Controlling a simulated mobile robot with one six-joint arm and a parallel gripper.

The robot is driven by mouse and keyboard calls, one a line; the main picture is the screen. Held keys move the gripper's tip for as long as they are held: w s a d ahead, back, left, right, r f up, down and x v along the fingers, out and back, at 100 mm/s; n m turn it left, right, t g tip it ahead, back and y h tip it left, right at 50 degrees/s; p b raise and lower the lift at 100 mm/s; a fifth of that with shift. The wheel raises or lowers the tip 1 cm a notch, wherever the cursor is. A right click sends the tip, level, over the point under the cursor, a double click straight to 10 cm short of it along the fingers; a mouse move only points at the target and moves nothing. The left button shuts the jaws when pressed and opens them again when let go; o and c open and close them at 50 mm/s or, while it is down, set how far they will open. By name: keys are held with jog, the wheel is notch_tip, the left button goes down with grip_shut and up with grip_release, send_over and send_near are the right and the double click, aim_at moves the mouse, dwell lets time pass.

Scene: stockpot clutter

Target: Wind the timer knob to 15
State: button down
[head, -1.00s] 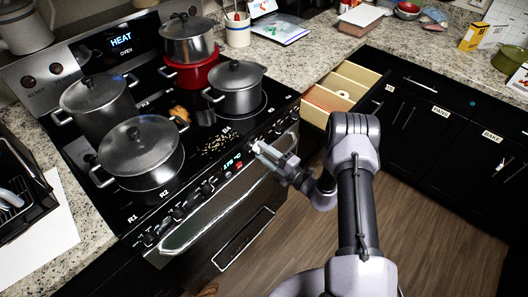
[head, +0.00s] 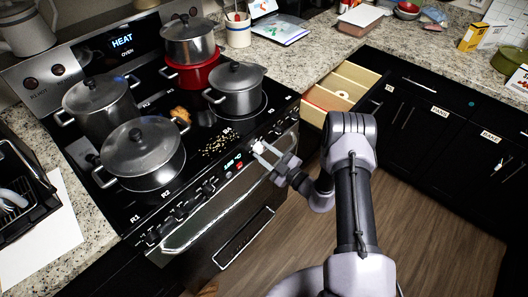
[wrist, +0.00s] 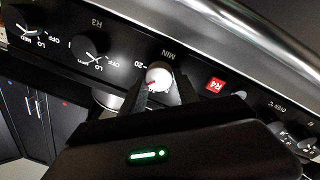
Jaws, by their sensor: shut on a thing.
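The timer knob (wrist: 158,76) is a small white round dial with a red mark. It sits on the stove's front panel by the "MIN" and "20" lettering in the wrist view. My gripper (wrist: 159,88) is shut on it, with one dark finger on each side. In the head view my gripper (head: 263,149) reaches the front panel from the right, and the knob (head: 257,147) shows as a small pale spot between the fingers. I cannot read which number the knob is set to.
Pots, including a large lidded one (head: 142,153), stand on the cooktop. An open drawer (head: 340,88) is beyond my arm.

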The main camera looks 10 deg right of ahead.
jog(key=shift+m, duration=0.3)
jog(key=c, duration=0.9)
grip_release()
jog(key=p+v, duration=0.3)
jog(key=v, duration=1.4)
jog(key=shift+s+d, duration=0.1)
jog(key=shift+s, duration=0.1)
